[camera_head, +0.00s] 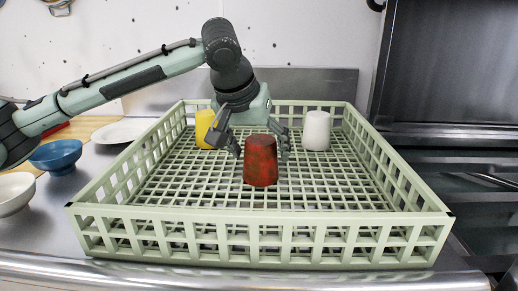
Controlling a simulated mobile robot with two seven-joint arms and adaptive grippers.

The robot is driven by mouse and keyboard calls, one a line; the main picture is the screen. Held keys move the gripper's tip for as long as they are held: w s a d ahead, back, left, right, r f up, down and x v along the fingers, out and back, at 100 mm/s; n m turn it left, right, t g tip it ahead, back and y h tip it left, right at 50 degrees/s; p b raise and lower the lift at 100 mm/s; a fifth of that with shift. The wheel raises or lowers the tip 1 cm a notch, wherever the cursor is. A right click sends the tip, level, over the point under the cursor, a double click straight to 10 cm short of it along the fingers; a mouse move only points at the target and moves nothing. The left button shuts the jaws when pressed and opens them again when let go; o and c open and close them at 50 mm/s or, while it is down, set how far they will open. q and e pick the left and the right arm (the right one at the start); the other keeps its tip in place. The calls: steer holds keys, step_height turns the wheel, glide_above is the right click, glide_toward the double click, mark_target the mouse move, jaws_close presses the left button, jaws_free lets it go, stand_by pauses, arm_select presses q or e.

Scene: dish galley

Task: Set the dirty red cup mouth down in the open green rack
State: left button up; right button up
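The red cup (261,165), with dark smudges, is mouth down near the middle of the open green rack (262,240). Its narrower closed end is up, and it looks upright on the grid floor. My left gripper (261,153) is open, with one finger on each side of the cup. A small gap shows at the left finger; the right finger is close to the cup's side, and I cannot tell if it touches. The cup hides part of the gripper. My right gripper is not in view.
Inside the rack, a yellow cup (205,129) stands back left and a white cup (316,131) back right. Left of the rack are a blue bowl (56,156), a white bowl (14,193) and a white plate (122,132). The rack's front floor is clear.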

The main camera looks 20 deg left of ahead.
mark_target(260, 139)
arm_select(q)
steer(key=v, duration=1.2)
stand_by(0.4)
steer(key=x, duration=1.2)
steer(key=shift+w+r, duration=0.1)
steer(key=shift+r, duration=1.4)
steer(key=shift+f, duration=0.1)
